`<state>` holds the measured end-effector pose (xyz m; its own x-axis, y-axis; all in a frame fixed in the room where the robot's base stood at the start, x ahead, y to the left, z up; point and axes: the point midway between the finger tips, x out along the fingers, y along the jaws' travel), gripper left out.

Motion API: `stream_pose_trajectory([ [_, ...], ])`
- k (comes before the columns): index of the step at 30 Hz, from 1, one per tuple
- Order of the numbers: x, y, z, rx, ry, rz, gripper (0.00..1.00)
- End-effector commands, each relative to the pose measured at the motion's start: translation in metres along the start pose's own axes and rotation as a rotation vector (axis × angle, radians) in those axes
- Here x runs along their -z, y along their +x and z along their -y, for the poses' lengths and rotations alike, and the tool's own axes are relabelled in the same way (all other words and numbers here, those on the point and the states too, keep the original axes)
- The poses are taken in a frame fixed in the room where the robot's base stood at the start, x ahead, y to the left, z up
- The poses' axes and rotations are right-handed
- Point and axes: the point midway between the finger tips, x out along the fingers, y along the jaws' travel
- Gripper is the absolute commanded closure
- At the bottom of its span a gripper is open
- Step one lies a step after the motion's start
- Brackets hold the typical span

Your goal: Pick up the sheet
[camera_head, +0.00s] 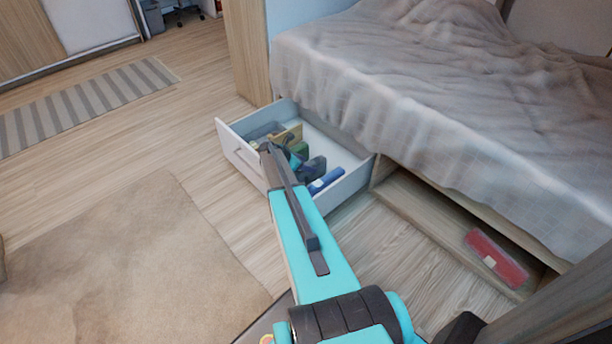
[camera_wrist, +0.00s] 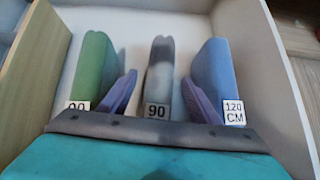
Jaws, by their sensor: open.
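Three folded sheets stand on edge in the white drawer (camera_head: 243,161). In the wrist view, a green sheet (camera_wrist: 92,70) is at the left with a partly hidden label. A grey sheet (camera_wrist: 159,65) labelled 90 is in the middle. A blue sheet (camera_wrist: 213,72) labelled 120 CM is at the right; it also shows in the head view (camera_head: 325,180). My gripper (camera_wrist: 158,80) is open, its two purple fingers on either side of the grey sheet with gaps visible. The fingers' depth is unclear. In the head view, my arm hides part of the drawer.
The bed (camera_head: 440,95) with a grey cover stands right of the drawer. A red folded item (camera_head: 497,257) with a label lies in the low space under it. A wooden divider (camera_wrist: 37,65) bounds the compartment. A beige rug (camera_head: 120,250) covers the floor at left.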

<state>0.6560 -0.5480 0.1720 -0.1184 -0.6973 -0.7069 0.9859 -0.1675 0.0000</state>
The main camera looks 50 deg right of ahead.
Motion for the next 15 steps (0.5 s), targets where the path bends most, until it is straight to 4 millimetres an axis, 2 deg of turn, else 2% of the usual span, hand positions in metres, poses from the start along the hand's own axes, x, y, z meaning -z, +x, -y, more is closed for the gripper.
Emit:
stream_pose_trajectory([
  [5,0.001,0.007,0.000,0.001,0.001,0.000,0.43],
  [15,0.001,0.040,0.000,0.002,0.002,0.000,0.43],
])
